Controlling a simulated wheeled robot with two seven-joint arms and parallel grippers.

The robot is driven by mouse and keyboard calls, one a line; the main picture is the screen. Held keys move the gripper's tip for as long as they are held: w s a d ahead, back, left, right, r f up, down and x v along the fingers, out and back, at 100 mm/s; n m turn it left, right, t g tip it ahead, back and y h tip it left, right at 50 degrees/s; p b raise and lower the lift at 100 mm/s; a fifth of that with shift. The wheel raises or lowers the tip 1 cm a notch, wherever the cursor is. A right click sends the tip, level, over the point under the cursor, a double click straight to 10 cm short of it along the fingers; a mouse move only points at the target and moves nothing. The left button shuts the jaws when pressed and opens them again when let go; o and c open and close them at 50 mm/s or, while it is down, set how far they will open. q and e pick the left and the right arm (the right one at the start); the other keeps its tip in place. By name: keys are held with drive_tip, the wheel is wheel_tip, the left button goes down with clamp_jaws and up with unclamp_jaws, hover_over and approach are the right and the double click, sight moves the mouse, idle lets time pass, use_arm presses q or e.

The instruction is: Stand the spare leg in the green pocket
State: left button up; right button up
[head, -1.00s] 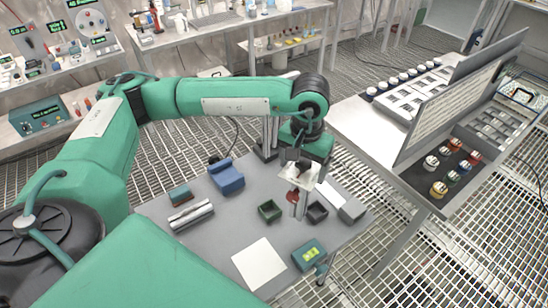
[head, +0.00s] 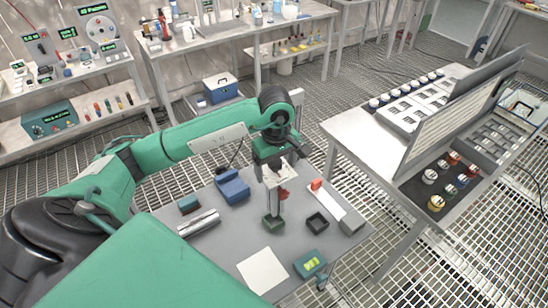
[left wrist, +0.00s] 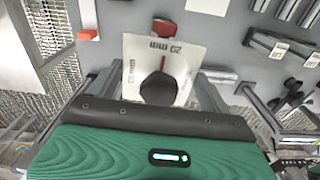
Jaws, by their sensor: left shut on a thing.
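The green pocket is not clearly visible there. My right gripper is not in view.
A black open pocket (head: 317,222) stands right of the green one. A blue block (head: 232,187), a silver bar (head: 198,223), a white sheet (head: 262,270) and a teal device (head: 310,264) are around.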

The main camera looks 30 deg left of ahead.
sight(274, 174)
use_arm(q)
drive_tip(key=shift+a+n, duration=0.25)
drive_tip(key=shift+n, duration=0.05)
drive_tip(key=shift+f+b, duration=0.55)
drive_tip(key=shift+f, duration=1.1)
drive_tip(key=shift+f+b, duration=0.75)
drive_tip(key=shift+f, duration=0.15)
wheel_tip(274, 174, down, 3)
drive_tip(key=b, duration=0.3)
drive_tip(key=shift+r, duration=0.15)
